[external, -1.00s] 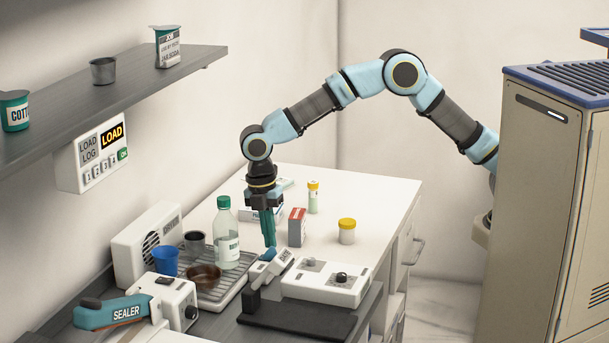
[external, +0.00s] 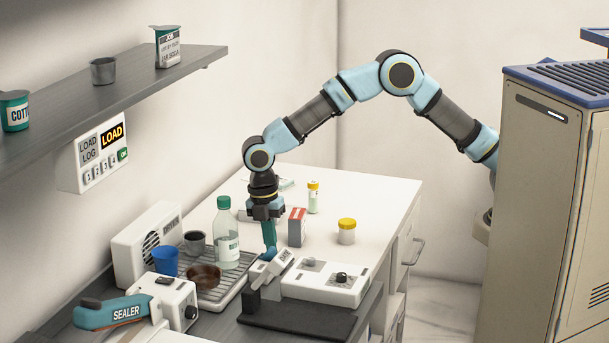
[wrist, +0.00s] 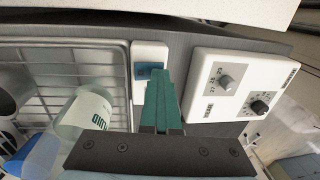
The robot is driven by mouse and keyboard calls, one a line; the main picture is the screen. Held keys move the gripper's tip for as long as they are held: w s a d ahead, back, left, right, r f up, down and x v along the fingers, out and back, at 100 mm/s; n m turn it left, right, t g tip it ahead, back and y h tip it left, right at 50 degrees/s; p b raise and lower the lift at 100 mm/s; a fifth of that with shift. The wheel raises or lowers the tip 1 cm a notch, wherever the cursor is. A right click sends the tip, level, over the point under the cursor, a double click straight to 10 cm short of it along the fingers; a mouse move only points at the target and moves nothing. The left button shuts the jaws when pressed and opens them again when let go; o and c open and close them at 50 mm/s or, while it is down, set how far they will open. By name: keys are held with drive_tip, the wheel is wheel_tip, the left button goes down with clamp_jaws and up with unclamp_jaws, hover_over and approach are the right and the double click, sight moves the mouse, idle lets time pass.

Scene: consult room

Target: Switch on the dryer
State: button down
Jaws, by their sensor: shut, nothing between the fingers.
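The dryer appears to be the white box with a round grille (external: 146,245), behind the wire drying rack (external: 237,288); its label is not fully readable. A small white switch box with a blue rocker (wrist: 149,70) sits between the rack and a white knobbed unit (wrist: 240,85). My gripper (external: 269,254), with green fingers, is shut and empty, pointing down at this switch box. In the wrist view the fingertips (wrist: 157,76) overlap the rocker's near right part. Whether they touch it I cannot tell.
A green-capped bottle (external: 227,240), blue cup (external: 165,262) and brown bowl (external: 203,276) stand on the rack. The sealer (external: 127,312) is at front left. The white counter's far right is clear.

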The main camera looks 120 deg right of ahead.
sight(259, 257)
drive_tip(key=shift+w+d+p, duration=0.5)
drive_tip(key=shift+d+p, duration=0.05)
drive_tip(key=shift+r, duration=0.1)
drive_tip(key=r+p, duration=0.4)
drive_tip(key=shift+w+d+r, duration=0.15)
drive_tip(key=shift+w+r, duration=0.05)
drive_tip(key=shift+w+d+r+b, duration=0.1)
drive_tip(key=shift+r+b, duration=0.2)
drive_tip(key=shift+b, duration=0.4)
wheel_tip(259, 257, up, 9)
drive_tip(key=b, duration=0.2)
drive_tip(key=shift+w+d, duration=0.3)
drive_tip(key=shift+f, duration=0.1)
drive_tip(key=shift+s+f+b, duration=0.1)
drive_tip(key=shift+f+b, duration=0.1)
drive_tip(key=shift+b, duration=0.9)
